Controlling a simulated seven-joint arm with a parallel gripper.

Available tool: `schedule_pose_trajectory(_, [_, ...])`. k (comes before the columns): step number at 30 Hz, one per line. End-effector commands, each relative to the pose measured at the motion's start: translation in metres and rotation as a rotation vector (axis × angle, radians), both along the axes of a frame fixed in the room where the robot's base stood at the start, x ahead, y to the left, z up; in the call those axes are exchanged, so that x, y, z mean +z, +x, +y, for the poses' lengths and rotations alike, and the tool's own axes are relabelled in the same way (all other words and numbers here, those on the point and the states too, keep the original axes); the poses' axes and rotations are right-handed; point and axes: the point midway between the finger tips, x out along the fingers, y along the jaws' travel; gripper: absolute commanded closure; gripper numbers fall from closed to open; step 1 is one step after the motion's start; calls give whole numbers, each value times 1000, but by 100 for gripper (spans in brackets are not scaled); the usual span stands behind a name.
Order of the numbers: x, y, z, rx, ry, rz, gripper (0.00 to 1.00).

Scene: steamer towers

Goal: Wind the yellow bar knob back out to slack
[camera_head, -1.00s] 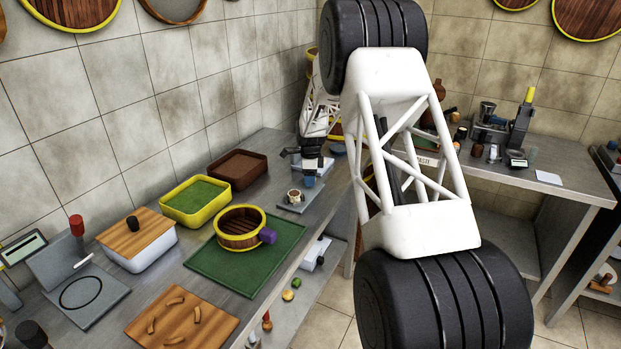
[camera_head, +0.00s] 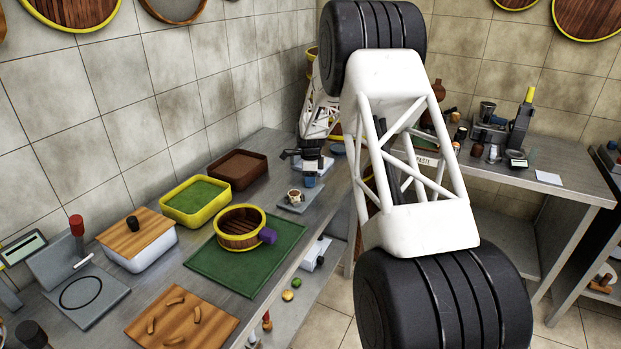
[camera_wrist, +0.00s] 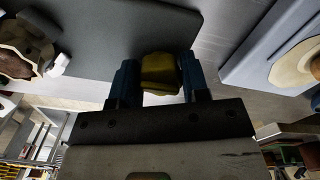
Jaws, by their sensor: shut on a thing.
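The yellow bar knob (camera_wrist: 160,73) shows in the wrist view between the two blue fingers of my gripper (camera_wrist: 158,84). The fingers are shut on it, one on each side. A dark grey plate or block lies directly behind the knob. In the head view my gripper (camera_head: 309,180) is small and sits low at the far end of the left bench, beside a grey pad with a small cup-like item. The knob is hidden in that view, so its turn angle cannot be told there.
On the left bench are a brown tray (camera_head: 238,169), a yellow tray (camera_head: 196,201), a yellow-rimmed steamer basket (camera_head: 240,228) on a green mat (camera_head: 215,272), and a lidded white box (camera_head: 141,252). My arm blocks much of the middle.

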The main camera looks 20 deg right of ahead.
Motion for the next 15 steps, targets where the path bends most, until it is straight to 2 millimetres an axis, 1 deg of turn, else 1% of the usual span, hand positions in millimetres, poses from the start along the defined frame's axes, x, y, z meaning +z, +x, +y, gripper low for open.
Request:
schedule_pose_trajectory(5, [0,0,0,95,0,0,91])
schedule_pose_trajectory(15, [0,0,0,359,0,0,91])
